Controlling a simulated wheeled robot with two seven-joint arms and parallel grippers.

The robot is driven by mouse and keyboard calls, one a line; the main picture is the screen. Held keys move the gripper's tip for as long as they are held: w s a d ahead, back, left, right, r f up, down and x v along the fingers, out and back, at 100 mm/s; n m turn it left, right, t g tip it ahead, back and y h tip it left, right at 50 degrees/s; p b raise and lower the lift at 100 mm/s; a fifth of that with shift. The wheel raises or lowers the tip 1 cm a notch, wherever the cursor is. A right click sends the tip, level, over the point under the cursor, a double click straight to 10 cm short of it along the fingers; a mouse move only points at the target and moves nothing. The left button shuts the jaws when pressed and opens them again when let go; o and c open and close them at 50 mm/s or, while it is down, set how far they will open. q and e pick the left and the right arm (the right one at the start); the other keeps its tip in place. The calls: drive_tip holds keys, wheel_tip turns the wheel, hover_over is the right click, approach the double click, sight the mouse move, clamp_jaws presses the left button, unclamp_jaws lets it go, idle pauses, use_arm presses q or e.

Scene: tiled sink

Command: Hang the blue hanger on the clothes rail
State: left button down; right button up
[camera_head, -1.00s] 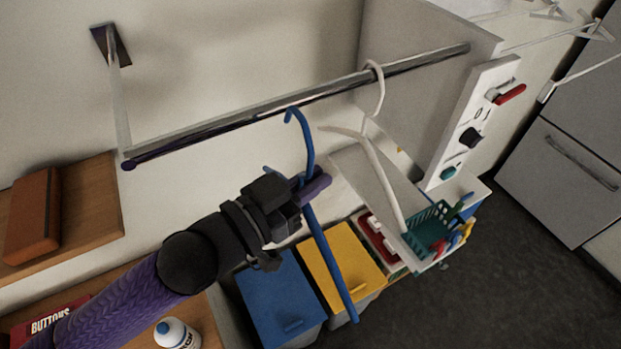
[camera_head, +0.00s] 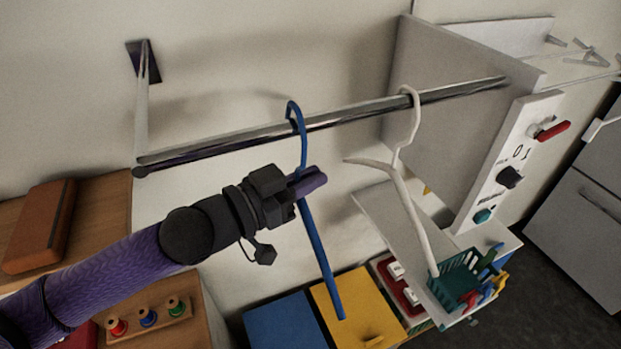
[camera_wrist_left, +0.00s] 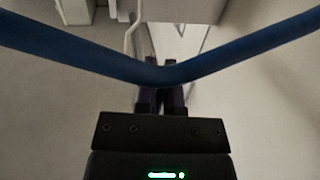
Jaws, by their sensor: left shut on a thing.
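The blue hanger (camera_head: 319,252) is seen nearly edge-on in the head view, its hook at the top by the clothes rail (camera_head: 350,117). The hook's upper curve overlaps the rail in the picture; I cannot tell whether it rests on it. My left gripper (camera_head: 312,183) is shut on the hanger just below the hook. In the left wrist view the hanger's blue arms (camera_wrist_left: 235,50) spread across in front of the fingers (camera_wrist_left: 161,98). A white hanger (camera_head: 402,170) hangs on the rail to the right. My right gripper is not in view.
A grey panel (camera_head: 440,110) and a white control panel (camera_head: 505,165) stand at the rail's right end. A green basket (camera_head: 455,285) sits below the white hanger. Yellow (camera_head: 358,308) and blue (camera_head: 285,325) bins are below. A wooden shelf (camera_head: 100,205) is at left.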

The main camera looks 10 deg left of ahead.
use_arm(q)
drive_tip(key=shift+f, duration=0.25)
drive_tip(key=c, duration=0.7)
unclamp_jaws()
